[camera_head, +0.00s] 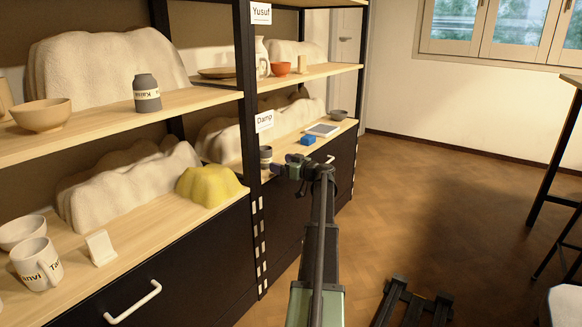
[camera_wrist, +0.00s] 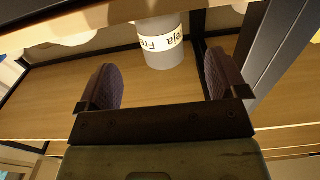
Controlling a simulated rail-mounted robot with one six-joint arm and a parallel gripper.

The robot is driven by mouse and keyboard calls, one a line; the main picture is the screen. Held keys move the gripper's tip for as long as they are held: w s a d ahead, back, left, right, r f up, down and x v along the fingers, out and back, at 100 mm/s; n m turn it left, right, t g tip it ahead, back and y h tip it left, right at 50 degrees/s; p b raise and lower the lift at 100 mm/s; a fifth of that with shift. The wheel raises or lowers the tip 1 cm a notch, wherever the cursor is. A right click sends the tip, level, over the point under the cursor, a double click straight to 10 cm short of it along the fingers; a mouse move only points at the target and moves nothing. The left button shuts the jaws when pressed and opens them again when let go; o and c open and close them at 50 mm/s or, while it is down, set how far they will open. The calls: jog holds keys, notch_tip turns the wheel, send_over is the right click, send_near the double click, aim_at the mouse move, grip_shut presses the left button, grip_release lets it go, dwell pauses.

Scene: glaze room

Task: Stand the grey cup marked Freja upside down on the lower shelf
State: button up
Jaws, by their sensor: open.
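The grey cup marked Freja (camera_wrist: 164,55) shows in the wrist view with a pale name band around it, beyond and between my gripper's fingers and apart from them. In the head view the cup (camera_head: 265,154) stands on the lower shelf (camera_head: 283,153), under the Damp label, beside the black post. I cannot tell surely which end of it is up. My gripper (camera_head: 289,167) is open and empty, just in front of the cup at the shelf's front edge. In the wrist view the two dark pads of my gripper (camera_wrist: 163,85) are wide apart. The wrist picture appears turned over.
A blue block (camera_head: 307,140), a pale tablet-like slab (camera_head: 322,129) and a dark bowl (camera_head: 339,115) lie farther along that shelf. White lumpy mounds (camera_head: 225,138) fill its back. The upper shelf (camera_head: 305,75) hangs above. The black post (camera_head: 250,110) is close on the left.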

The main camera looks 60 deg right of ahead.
aim_at(271, 153)
jog(key=w, duration=0.8)
jog(key=shift+c, duration=0.4)
jog(key=c, duration=0.9)
jog(key=shift+r+p, duration=1.35)
jog(key=s, duration=1.4)
jog(key=shift+s+f, duration=0.1)
